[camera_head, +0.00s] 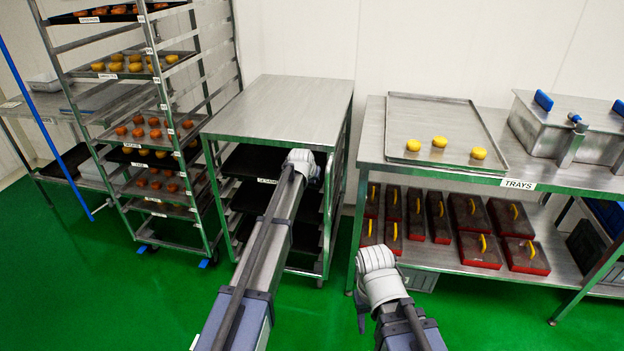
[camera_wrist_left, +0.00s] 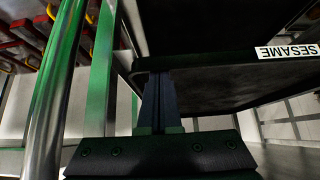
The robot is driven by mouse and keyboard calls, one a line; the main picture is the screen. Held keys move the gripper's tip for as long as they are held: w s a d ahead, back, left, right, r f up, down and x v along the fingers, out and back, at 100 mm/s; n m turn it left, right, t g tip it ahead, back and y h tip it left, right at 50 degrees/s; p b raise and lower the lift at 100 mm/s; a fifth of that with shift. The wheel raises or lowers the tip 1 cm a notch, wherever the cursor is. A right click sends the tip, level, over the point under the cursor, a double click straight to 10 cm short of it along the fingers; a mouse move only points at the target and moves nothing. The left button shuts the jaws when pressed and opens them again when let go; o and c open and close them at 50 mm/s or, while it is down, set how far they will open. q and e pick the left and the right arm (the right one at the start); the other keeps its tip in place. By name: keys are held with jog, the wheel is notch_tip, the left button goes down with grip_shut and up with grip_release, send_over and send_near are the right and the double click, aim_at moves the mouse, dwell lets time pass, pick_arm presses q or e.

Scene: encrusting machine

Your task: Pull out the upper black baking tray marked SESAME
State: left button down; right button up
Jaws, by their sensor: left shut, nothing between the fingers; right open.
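The upper black baking tray (camera_head: 254,161) lies in the steel-topped rack, its white label at the front edge partly behind my left arm. In the left wrist view, the tray (camera_wrist_left: 225,85) appears upside down, with the SESAME label (camera_wrist_left: 287,51) on its front edge. My left gripper (camera_wrist_left: 160,75) is shut and empty, its fingertips at the tray's front edge near one end. I cannot tell whether they touch it. In the head view its fingers are hidden behind the wrist. My right gripper (camera_head: 362,312) is open and empty, low in front of the right-hand table; its fingers are hard to make out.
More dark trays sit lower in the steel-topped rack (camera_head: 285,105). A tall rack (camera_head: 160,110) with pastry trays stands close on its left. A steel table (camera_head: 365,145) with red-sided boxes (camera_head: 478,249) below is on the right. Green floor (camera_head: 130,300) in front is clear.

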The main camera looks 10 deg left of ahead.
pick_arm(q)
jog(key=s, duration=1.7)
jog(key=shift+s+a, duration=0.15)
jog(key=shift+a, duration=0.1)
jog(key=shift+r, duration=0.15)
